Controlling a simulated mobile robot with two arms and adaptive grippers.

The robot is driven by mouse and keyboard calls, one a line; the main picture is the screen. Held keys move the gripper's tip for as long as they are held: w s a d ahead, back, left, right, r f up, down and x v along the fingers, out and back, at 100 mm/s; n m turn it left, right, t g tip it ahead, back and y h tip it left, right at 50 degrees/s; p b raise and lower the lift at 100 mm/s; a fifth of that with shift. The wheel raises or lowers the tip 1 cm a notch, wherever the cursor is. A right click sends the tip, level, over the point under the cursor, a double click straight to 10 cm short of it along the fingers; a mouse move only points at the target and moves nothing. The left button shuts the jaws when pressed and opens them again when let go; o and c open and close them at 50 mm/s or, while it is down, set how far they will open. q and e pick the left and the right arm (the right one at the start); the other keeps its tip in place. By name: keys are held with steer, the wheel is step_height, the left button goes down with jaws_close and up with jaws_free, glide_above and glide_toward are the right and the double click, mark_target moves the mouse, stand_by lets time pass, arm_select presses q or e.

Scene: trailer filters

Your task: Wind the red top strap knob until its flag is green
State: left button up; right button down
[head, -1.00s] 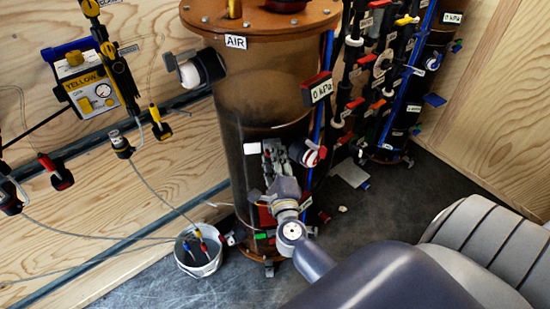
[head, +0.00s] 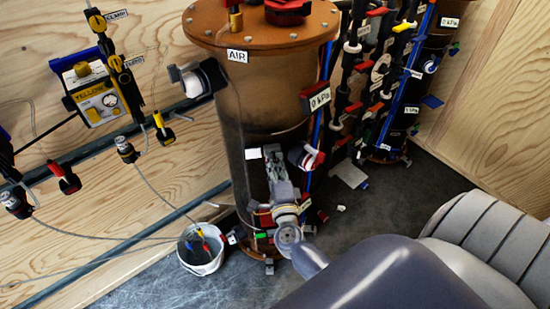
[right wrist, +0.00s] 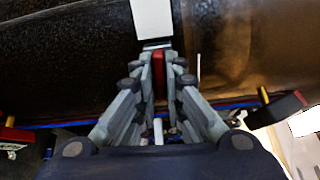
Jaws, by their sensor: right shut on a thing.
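My right gripper (head: 273,160) is at the lower front of the brown cylindrical tank (head: 265,105), pointing toward its wall. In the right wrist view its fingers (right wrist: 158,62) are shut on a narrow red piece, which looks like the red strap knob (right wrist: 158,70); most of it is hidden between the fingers. A white tag (right wrist: 152,18) stands just beyond the fingertips. In the head view a white tag (head: 253,153) shows left of the fingers. I see no green on either tag, and cannot tell which is the flag. My left gripper is not in view.
A red-and-white knob (head: 308,158) sits close right of my gripper, below a 0 kPa gauge (head: 318,98). A white bucket (head: 200,262) stands at the tank's foot. Black hoses and valves (head: 375,75) crowd the right. A yellow box (head: 95,92) is left.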

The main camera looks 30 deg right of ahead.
steer(key=shift+n+p, duration=0.8)
steer(key=shift+n, duration=0.3)
steer(key=c, duration=1.7)
jaws_free()
steer(key=v, duration=1.2)
